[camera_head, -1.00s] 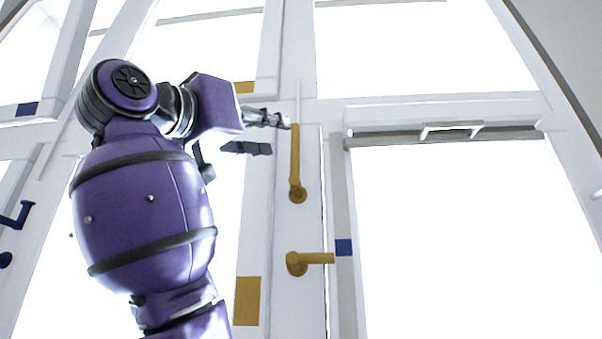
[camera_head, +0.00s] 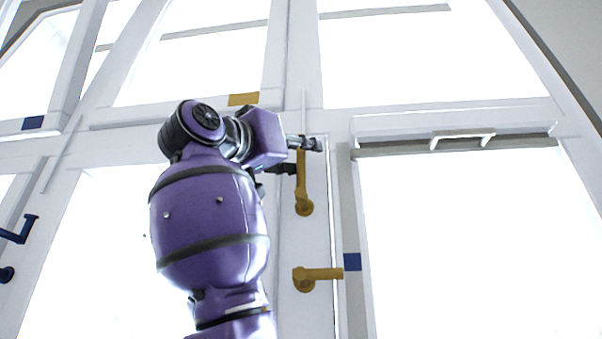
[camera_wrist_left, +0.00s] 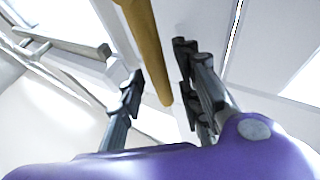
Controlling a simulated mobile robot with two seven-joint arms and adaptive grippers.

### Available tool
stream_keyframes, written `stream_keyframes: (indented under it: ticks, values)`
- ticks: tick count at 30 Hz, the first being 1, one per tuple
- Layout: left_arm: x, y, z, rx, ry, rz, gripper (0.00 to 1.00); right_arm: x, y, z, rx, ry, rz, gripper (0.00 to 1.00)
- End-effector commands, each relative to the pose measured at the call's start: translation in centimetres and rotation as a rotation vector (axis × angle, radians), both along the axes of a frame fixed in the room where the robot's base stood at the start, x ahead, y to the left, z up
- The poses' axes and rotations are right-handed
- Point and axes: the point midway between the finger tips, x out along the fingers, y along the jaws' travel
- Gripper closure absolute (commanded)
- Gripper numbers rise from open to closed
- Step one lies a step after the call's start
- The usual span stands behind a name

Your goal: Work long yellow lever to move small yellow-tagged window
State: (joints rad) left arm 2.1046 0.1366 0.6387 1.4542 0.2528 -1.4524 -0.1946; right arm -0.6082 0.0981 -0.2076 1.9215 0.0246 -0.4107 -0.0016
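The long yellow lever (camera_head: 301,180) stands upright on the white frame post, with its round pivot at its lower end. My left gripper (camera_head: 298,157) is at the lever's upper end. In the left wrist view the lever (camera_wrist_left: 147,45) runs between the two spread fingers of the gripper (camera_wrist_left: 158,72), with gaps showing on both sides. A yellow tag (camera_head: 243,99) sits on the frame under the small upper window (camera_head: 215,70). My right gripper is not in view.
A second yellow lever (camera_head: 318,274) lies horizontal below, pointing right towards a blue tag (camera_head: 352,262). A window at right has a white handle (camera_head: 462,139) on its top bar. Blue levers (camera_head: 17,233) and another blue tag (camera_head: 33,123) are at left.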

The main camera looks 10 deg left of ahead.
Motion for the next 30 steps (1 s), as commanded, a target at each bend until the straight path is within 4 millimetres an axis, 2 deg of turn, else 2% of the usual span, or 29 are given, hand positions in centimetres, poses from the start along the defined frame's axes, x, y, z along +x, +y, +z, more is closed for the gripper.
stream_keyframes:
  ticks: [4, 11, 23, 30]
  values:
    - [0.11, 0.01, -0.11, 0.0, 0.001, 0.0, 0.71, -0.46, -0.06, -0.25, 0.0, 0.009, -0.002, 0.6]
    - [0.1, 0.02, -0.11, 0.0, 0.001, 0.0, 1.0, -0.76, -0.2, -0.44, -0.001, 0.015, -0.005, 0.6]
    - [0.01, 0.04, -0.16, 0.0, -0.005, 0.0, 1.0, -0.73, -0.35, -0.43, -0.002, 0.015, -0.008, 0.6]
    - [-0.58, 0.1, -0.81, 0.003, -0.084, 0.003, 1.0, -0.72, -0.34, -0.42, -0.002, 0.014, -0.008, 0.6]
